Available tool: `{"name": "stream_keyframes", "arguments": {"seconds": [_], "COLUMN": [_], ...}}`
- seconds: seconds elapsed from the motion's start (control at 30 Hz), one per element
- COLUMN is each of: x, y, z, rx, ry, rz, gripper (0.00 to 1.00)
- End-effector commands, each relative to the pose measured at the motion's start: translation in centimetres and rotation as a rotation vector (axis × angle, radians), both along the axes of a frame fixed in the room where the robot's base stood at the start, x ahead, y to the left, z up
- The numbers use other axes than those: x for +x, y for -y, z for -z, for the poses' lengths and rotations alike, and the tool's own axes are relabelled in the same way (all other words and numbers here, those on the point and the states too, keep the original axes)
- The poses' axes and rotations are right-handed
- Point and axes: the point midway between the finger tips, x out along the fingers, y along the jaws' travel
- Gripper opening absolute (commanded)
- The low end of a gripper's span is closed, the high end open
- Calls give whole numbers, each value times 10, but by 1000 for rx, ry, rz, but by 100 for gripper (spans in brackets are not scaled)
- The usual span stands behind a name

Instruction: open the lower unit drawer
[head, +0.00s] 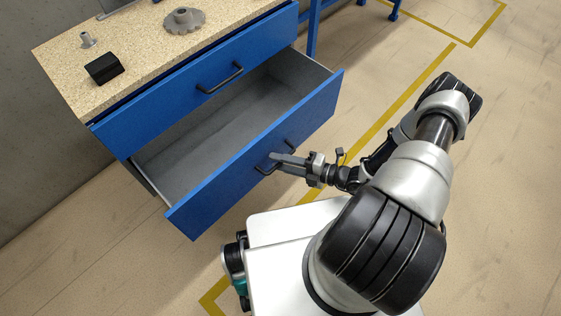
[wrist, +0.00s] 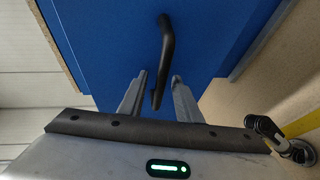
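The lower drawer (head: 222,198) of the blue unit stands pulled well out in the head view, and its empty grey inside shows. Its black bar handle (head: 264,169) is on the blue front. My gripper (head: 280,159) is at this handle, reaching in from the right. In the wrist view the handle (wrist: 167,45) runs down between the two fingertips of my gripper (wrist: 160,78). The fingers are apart, with gaps seen beside the bar, so the gripper is open around the handle's lower end. The upper drawer (head: 180,105) is shut.
The speckled worktop (head: 140,50) carries a grey gear-like part (head: 184,20), a black block (head: 104,68) and a small metal piece (head: 87,40). A concrete wall stands at left. The floor at right, with yellow lines (head: 400,100), is clear beyond my arm.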

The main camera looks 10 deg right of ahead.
Motion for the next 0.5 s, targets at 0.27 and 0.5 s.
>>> {"name": "stream_keyframes", "arguments": {"seconds": [0.27,0.5], "x": [-6,-34], "y": [11,54], "z": [-2,-12], "rx": [-2,-3], "ry": [-1,-1], "rz": [2,4], "gripper": [31,31]}}
